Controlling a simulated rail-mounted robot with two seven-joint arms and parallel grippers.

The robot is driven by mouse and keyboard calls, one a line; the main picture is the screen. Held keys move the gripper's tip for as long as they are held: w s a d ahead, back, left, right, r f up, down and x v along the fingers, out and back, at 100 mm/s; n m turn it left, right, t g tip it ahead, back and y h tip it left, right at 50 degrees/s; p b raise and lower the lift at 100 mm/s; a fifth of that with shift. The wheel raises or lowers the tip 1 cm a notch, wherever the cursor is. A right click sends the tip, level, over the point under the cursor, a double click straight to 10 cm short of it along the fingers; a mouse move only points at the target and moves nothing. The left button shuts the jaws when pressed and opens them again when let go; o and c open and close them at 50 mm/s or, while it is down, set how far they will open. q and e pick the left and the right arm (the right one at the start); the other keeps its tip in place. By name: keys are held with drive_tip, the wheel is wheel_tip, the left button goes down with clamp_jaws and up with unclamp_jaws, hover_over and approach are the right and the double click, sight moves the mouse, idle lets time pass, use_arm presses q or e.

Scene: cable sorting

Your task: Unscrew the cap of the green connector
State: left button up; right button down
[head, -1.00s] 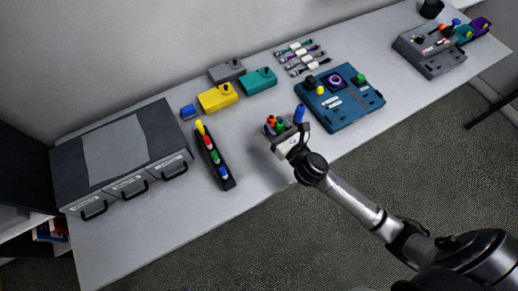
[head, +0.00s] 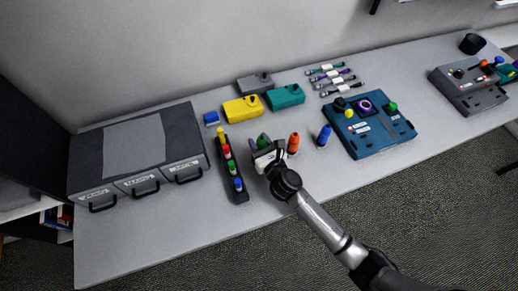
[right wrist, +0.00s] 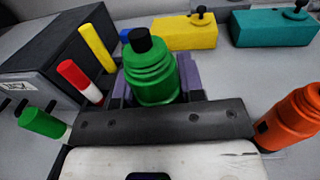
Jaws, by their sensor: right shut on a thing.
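The green connector (right wrist: 151,72) is a ribbed green cylinder with a black tip, roughly upright in the right wrist view. My right gripper (right wrist: 155,88) is shut on it, with purple finger pads around its sides. In the head view only its green top (head: 263,139) shows above my right gripper (head: 264,156), which is over the table beside the black rack. The connector's lower end is hidden by the gripper, so I cannot tell whether it touches the table. My left gripper is not in view.
The black rack (head: 238,192) with several coloured pieces is close on the left. An orange connector (head: 293,143) stands close on the right, with a blue connector (head: 325,135) beyond. Yellow (head: 242,110) and teal (head: 286,96) boxes are behind. The front table area is clear.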

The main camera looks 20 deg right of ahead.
drive_tip(key=shift+f+b, duration=1.05)
drive_tip(key=shift+f, duration=0.95)
drive_tip(key=shift+f, duration=0.2)
drive_tip(key=c, duration=0.7)
unclamp_jaws()
drive_tip(key=shift+r, duration=0.2)
drive_tip(key=s, duration=0.4)
drive_tip(key=s+d, duration=0.1)
drive_tip(key=s, duration=0.7)
drive_tip(key=shift+d+p, duration=0.15)
drive_tip(key=shift+p, duration=0.15)
